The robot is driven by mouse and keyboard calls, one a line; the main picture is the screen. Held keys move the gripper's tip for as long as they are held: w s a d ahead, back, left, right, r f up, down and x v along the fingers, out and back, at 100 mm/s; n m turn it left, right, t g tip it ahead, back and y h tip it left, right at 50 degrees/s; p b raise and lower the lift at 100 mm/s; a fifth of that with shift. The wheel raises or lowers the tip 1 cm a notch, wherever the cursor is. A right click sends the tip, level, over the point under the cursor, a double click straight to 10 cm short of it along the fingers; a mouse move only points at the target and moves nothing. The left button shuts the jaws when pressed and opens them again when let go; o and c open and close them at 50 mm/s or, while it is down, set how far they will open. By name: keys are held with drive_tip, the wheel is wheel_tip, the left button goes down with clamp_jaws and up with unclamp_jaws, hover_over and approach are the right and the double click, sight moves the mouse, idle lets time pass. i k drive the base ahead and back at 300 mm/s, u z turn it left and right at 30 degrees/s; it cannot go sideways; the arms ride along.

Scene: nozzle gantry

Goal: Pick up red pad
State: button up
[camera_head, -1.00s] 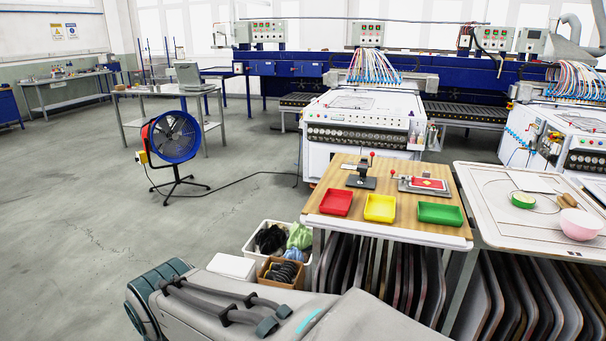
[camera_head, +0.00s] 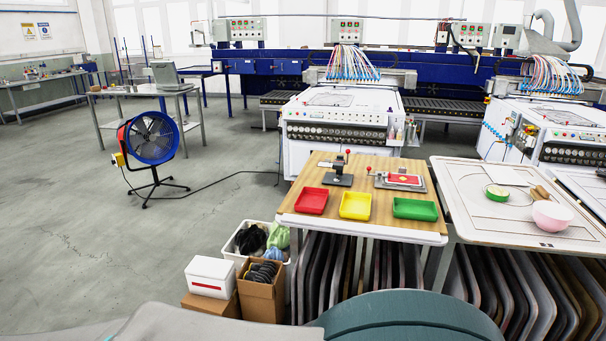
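The red pad (camera_head: 404,179) lies flat in a grey clamp fixture (camera_head: 385,186) at the back right of the wooden-topped table (camera_head: 327,225). The pad is small here, and fine detail on it cannot be made out. My gripper is not in view. Only grey and teal parts of my own body show along the bottom edge.
Red (camera_head: 311,201), yellow (camera_head: 355,205) and green (camera_head: 415,209) trays line the table's front. A second clamp (camera_head: 338,171) stands behind them. A white table (camera_head: 496,215) at right holds a pink bowl (camera_head: 552,216). Boxes (camera_head: 211,277) and a fan (camera_head: 152,138) stand left on open floor.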

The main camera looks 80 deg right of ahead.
sight(393, 178)
drive_tip(key=i, duration=3.7)
drive_tip(key=z, duration=3.25)
drive_tip(key=i, duration=4.25)
drive_tip(key=u, duration=0.05)
